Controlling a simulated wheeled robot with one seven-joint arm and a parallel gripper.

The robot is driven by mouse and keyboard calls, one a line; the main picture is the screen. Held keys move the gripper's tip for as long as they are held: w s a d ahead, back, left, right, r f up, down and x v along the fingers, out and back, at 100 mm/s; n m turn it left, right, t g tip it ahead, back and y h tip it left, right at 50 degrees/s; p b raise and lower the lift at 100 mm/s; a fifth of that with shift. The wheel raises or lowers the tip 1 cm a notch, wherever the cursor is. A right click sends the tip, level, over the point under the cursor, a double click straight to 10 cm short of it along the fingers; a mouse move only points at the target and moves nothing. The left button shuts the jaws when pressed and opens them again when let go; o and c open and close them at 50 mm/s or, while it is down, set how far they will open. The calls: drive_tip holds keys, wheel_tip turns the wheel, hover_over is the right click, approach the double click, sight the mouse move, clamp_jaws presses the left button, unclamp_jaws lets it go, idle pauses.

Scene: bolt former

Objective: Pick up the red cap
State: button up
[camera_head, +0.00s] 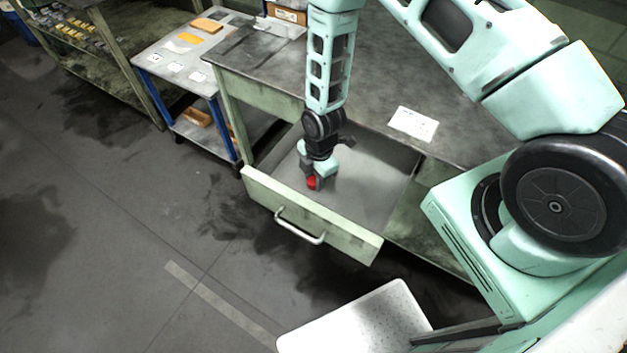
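The red cap (312,183) is a small red thing inside the open drawer (312,220) of the workbench, near the drawer's front wall. My gripper (314,178) reaches down into the drawer, with its fingertips at the red cap. The gripper's fingers hide part of the cap. I cannot tell whether the fingers are closed on the cap or only around it. I also cannot tell whether the cap rests on the drawer floor.
The drawer has raised walls and a metal handle (300,227). The workbench top (265,60) lies behind it, with a white sheet (414,123). A blue-legged cart (160,62) stands at the left. The floor at left is open.

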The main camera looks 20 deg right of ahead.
sight(314, 180)
drive_tip(key=shift+r, duration=0.15)
wheel_tip(314, 180, up, 10)
drive_tip(key=shift+f+b, duration=0.1)
drive_tip(key=shift+b, duration=0.85)
